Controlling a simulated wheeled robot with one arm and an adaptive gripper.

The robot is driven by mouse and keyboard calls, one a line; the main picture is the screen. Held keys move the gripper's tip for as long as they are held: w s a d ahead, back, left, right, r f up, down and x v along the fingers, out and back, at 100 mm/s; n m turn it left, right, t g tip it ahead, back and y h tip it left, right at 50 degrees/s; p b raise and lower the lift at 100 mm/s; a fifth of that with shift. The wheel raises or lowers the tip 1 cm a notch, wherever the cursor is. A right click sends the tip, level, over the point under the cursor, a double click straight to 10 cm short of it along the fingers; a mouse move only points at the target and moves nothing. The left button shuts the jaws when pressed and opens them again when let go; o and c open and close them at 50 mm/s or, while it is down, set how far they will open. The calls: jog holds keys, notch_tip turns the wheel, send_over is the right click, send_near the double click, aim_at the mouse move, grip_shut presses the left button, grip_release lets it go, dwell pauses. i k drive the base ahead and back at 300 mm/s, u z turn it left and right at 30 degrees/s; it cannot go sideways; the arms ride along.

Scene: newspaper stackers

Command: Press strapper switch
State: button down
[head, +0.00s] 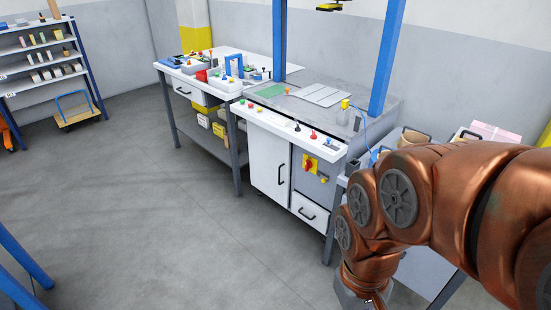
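The strapper (268,165) is a grey-topped machine with a white front and tall blue posts, right of centre. On its lower front, a red rotary switch on a yellow plate (309,163) faces outward. A sloped white control strip (275,119) along the front edge carries several small red, green, black and yellow knobs. My copper arm (430,200) comes in from the right and bends down in front of the strapper's right side. My gripper cannot be made out; the arm's end runs to the bottom edge. The red switch is in plain view, left of the arm and apart from it.
A workbench (178,105) with parts and yellow bins adjoins the strapper on the left. A blue shelf rack (38,50) and a small cart (76,110) stand at the far left. Blue bars (20,260) cross the lower left. The grey floor (150,220) between is clear.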

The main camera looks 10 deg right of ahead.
aim_at(308, 164)
jog(key=u, duration=0.4)
jog(key=i, duration=1.15)
jog(key=u, duration=0.15)
